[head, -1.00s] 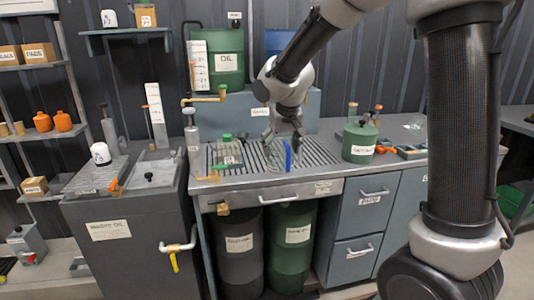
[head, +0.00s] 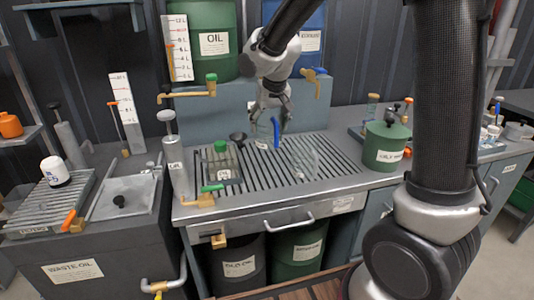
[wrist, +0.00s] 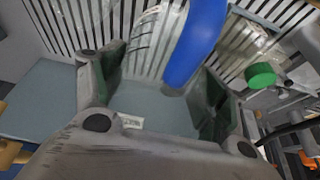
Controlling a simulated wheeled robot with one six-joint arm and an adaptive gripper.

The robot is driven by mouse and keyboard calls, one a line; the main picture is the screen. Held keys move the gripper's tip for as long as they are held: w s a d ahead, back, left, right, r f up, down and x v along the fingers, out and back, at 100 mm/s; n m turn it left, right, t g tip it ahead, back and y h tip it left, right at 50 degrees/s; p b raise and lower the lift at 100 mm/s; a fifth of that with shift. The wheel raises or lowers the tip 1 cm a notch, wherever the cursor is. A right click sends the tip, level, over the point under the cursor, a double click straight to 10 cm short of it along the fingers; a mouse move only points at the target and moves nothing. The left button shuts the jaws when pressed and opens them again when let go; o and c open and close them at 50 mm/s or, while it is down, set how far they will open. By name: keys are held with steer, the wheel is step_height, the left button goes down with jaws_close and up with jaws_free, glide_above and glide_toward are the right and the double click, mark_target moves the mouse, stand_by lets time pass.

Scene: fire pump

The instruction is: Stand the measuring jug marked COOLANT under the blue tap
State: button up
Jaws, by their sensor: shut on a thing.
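A small white label shows on the jug, too small to read. The blue handle (wrist: 195,40) runs between my fingers in the wrist view. The jug's outline is faint, and I cannot tell whether its base touches the tray. The blue tap (head: 316,72) is on the blue drum (head: 308,45) at the back, right of and above my gripper.
Another clear vessel (head: 305,158) stands on the tray, right of the held jug. A green can (head: 385,145) stands at right. The brass oil tap (head: 200,92) is at back left.

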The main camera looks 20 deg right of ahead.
mark_target(268, 139)
steer(key=f, duration=0.6)
steer(key=shift+w+f, duration=0.1)
steer(key=shift+w, duration=0.2)
steer(key=shift+f, duration=1.9)
steer(key=o, duration=0.8)
steer(key=shift+f, duration=0.1)
